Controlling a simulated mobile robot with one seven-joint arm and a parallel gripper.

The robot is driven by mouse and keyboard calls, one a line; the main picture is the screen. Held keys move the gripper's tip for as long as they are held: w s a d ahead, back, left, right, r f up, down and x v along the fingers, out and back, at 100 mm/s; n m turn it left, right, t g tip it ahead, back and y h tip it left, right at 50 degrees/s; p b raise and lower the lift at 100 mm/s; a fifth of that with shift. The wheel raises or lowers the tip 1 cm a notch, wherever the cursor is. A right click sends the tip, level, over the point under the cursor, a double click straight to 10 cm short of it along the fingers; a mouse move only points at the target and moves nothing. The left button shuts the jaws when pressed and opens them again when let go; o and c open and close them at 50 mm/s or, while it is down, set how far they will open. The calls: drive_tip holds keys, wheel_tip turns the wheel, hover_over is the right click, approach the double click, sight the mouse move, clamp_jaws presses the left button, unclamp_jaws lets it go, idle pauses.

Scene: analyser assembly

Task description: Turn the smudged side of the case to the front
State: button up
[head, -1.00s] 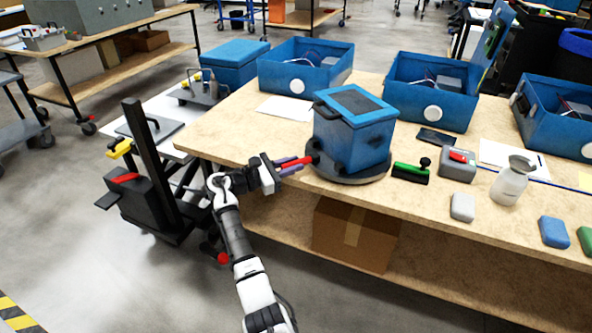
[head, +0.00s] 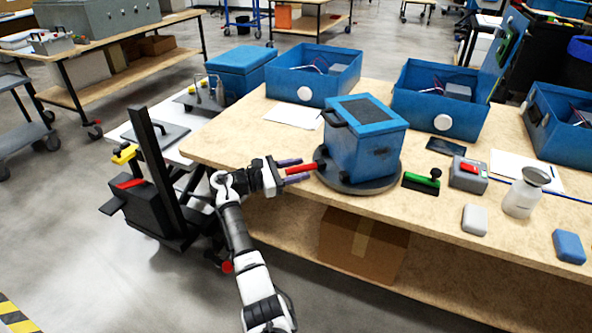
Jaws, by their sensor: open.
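The case (head: 345,152) is a blue box with a dark panel on its lid and a dark handle on its upper left side. It stands upright on a round dark turntable (head: 372,187) near the table's front edge, with a corner towards me. A small dark mark (head: 382,152) shows on its right-hand face; I cannot tell if it is the smudge. A red handle (head: 303,167) sticks out to the left from the turntable. My gripper (head: 294,170) is open, its purple fingers on either side of the red handle's end. Contact cannot be made out. The case's far sides are hidden.
Several open blue boxes (head: 441,122) stand along the back of the table. White paper (head: 294,115) lies behind left.

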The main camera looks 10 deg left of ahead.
drive_tip(key=b+v, duration=0.2)
drive_tip(key=v, duration=1.2)
drive_tip(key=shift+w, duration=0.1)
drive_tip(key=shift+c, duration=0.2)
